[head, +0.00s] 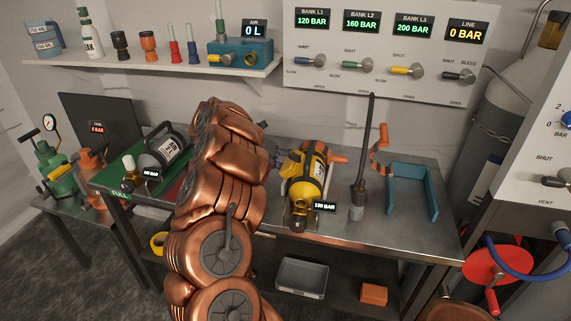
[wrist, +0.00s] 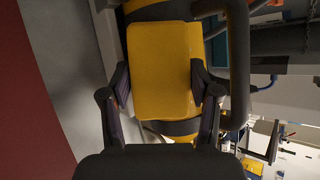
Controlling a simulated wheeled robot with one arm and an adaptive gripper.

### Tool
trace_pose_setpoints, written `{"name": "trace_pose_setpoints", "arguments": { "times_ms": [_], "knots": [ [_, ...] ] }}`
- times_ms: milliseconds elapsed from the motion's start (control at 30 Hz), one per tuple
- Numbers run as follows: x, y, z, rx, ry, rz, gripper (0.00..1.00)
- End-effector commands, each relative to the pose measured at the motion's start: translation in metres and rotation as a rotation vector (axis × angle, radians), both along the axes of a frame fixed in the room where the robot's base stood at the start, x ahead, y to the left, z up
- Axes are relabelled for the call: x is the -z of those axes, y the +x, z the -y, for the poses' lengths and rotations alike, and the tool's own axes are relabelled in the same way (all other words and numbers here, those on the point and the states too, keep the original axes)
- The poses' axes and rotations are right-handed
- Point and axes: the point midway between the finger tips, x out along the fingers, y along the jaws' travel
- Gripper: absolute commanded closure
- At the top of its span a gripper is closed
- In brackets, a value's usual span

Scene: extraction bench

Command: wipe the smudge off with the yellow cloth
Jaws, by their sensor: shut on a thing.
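The yellow cloth (wrist: 160,45) shows in the wrist view as a flat, round-cornered pad. My gripper (wrist: 160,75) is shut on it, with one dark finger at each side edge. Behind the cloth is a yellow and black cylinder body (wrist: 148,12); I cannot tell whether the cloth touches it.
The steel bench (head: 335,227) also bears a dark grey cylinder (head: 164,148) on the left, an upright dark tool (head: 358,190) and a blue bracket (head: 425,200) on the right. A shelf (head: 150,68) with bottles and a gauge panel (head: 390,85) are behind.

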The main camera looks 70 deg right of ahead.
Motion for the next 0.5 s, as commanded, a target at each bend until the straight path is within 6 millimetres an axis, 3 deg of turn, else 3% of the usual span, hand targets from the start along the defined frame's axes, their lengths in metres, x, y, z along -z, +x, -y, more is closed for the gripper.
{"name": "trace_pose_setpoints", "arguments": {
  "times_ms": [500],
  "knots": [
    [-0.024,-0.024,0.004,0.004,0.001,0.0,0.76]
  ]
}}
